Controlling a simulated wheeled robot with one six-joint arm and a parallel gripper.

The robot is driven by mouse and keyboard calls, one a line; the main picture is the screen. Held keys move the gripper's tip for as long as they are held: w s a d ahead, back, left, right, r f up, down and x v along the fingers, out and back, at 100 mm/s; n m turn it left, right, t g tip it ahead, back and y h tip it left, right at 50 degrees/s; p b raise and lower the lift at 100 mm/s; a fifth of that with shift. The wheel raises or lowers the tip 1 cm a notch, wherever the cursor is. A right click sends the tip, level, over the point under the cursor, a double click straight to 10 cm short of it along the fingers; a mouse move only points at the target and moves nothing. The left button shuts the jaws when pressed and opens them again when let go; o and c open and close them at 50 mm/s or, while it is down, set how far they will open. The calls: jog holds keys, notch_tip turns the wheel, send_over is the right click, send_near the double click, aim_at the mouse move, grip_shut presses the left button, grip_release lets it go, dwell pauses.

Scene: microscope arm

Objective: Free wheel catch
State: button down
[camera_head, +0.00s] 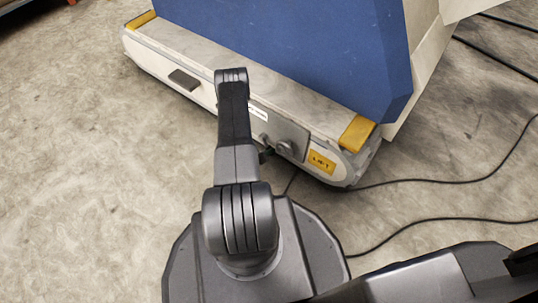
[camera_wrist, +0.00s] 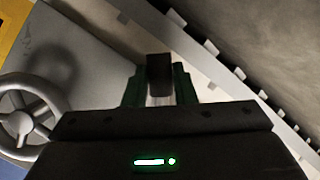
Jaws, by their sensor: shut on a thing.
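The base unit (camera_head: 200,68) is a long pale housing with a side plate (camera_head: 294,138) near its right end. A grey spoked handwheel (camera_wrist: 25,118) shows at the left of the wrist view, beside my gripper; a round knob-like part (camera_head: 286,148) on the plate looks like the same wheel. My gripper (camera_wrist: 160,88) has green fingers, shut on a small dark catch (camera_wrist: 160,70) with a paler stem below it. In the head view my gripper is mostly hidden behind my arm; only a bit of green shows by the plate.
A yellow LIFT label (camera_head: 321,161) is right of the plate. A dark pedal-like tab (camera_head: 184,79) sticks out further left. A large blue panel (camera_head: 300,45) stands above the housing. Black cables (camera_head: 440,182) lie on the floor at right. The floor (camera_head: 80,190) at left is clear.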

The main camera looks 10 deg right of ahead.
jog(key=shift+a, duration=0.1)
dwell(0.4)
jog(key=c, duration=1.2)
grip_release()
jog(key=shift+f, duration=0.1)
